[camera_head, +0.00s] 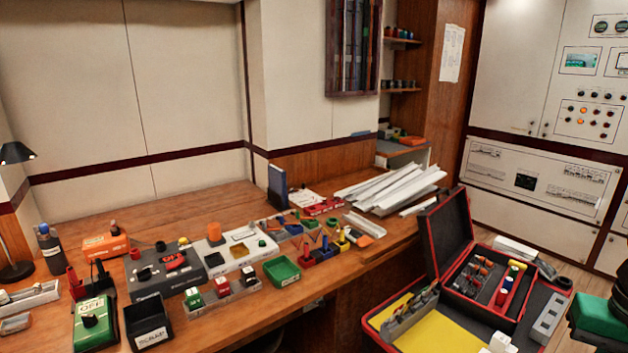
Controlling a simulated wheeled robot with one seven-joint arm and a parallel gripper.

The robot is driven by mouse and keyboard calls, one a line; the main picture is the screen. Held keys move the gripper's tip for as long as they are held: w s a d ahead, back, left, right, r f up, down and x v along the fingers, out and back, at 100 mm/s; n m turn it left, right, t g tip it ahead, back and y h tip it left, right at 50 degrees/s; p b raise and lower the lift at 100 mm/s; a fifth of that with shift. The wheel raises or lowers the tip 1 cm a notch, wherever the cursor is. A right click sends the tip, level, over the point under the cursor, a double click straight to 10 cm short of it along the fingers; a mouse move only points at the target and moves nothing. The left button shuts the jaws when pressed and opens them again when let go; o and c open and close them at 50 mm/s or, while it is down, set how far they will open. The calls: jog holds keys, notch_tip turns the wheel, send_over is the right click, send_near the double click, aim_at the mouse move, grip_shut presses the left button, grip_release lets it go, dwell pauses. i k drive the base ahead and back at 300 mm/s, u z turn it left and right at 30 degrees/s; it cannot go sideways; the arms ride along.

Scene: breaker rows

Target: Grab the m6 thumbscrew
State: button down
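I cannot make out an m6 thumbscrew for certain; the small parts on the bench are too small to tell apart. Several small knobbed parts stand on a white panel (227,263) and a dark grey panel (150,277) on the wooden workbench (225,322). Small blue, red and yellow holders (306,260) with upright pieces are to their right. My gripper is not in view.
A green bin (282,275) and a black scrap bin (149,327) stand near the bench's front edge. White trunking (392,189) lies at the bench's far right. An open red-and-black case (447,243) is at right, near a green-topped seat (599,318).

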aim_at(37, 288)
jog(key=z, duration=2.3)
jog(key=k, duration=2.55)
jog(key=u, duration=2.1)
